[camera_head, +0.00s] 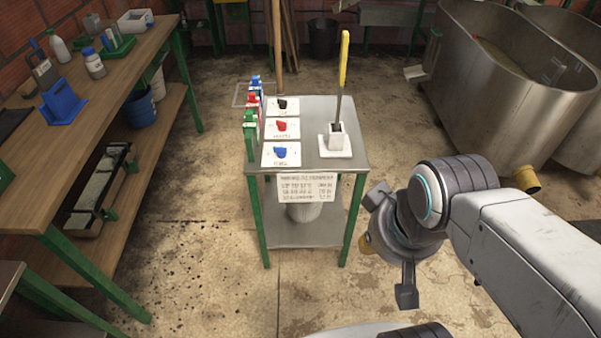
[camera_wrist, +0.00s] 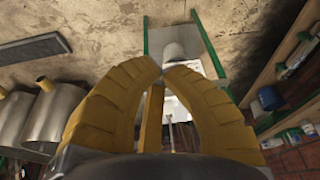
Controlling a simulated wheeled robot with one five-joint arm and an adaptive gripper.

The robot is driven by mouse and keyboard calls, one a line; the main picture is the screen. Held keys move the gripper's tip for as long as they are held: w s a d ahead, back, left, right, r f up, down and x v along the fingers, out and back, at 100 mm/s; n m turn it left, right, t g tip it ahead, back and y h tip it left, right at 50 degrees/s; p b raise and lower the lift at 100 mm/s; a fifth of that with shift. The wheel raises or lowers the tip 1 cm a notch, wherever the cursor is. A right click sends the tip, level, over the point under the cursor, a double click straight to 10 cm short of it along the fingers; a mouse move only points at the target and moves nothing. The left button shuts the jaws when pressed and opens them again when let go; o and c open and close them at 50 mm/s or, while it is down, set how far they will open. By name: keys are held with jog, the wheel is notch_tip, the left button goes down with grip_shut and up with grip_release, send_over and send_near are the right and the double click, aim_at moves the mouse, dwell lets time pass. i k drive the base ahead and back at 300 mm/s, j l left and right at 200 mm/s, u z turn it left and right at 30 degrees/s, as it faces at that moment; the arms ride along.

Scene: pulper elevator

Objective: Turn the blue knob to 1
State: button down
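The blue knob (camera_head: 280,152) sits on a white card at the near end of a small grey-topped table (camera_head: 345,165). The red knob (camera_head: 281,126) and the black knob (camera_head: 282,104) lie on cards behind it in a row. The card markings are too small to read, so the blue knob's setting cannot be told. My gripper (camera_head: 390,245) is right of the table's near end, apart from it. In the wrist view, the yellow fingertips of my gripper (camera_wrist: 163,68) come together with nothing visible between them. The knobs are not discernible in that view.
A printed sign (camera_head: 306,188) hangs on the table's front. A yellow-handled tool (camera_head: 344,65) stands upright in a white holder (camera_head: 335,145). Red, blue and green items line the left edge. A wooden workbench (camera_head: 150,50) is at left; metal tanks (camera_head: 500,90) are at right. Floor before the table is clear.

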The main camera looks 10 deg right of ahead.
aim_at(280, 152)
jog(key=i+l+u, duration=0.1)
jog(key=i+u, duration=0.25)
jog(key=i, duration=0.75)
